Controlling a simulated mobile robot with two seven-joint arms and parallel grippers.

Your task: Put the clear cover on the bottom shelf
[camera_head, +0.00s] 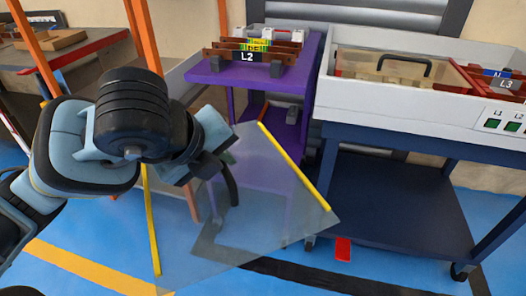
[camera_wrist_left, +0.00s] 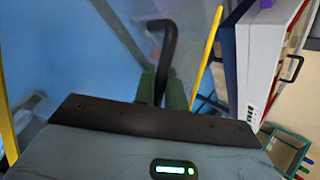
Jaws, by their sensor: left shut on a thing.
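The clear cover (camera_head: 275,195) is a see-through sheet with yellow strips along two edges, held tilted in front of the purple cart. My left gripper (camera_head: 222,160) is shut on its black handle. In the left wrist view, the green fingertips (camera_wrist_left: 164,88) close around the curved black handle (camera_wrist_left: 168,45), with the clear sheet beyond. The bottom shelf (camera_head: 395,205) of the dark blue cart is bare where it shows, right of the cover. The purple cart's lower part is seen through the cover, so its shelf is unclear. My right gripper is not in view.
The purple cart top (camera_head: 312,65) carries a part marked L2 (camera_head: 248,56). The white tray (camera_head: 400,105) on the blue cart holds a panel with a black handle (camera_head: 405,60) and red parts. A red tag (camera_head: 343,249) lies on the blue floor. A brown bench stands at left.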

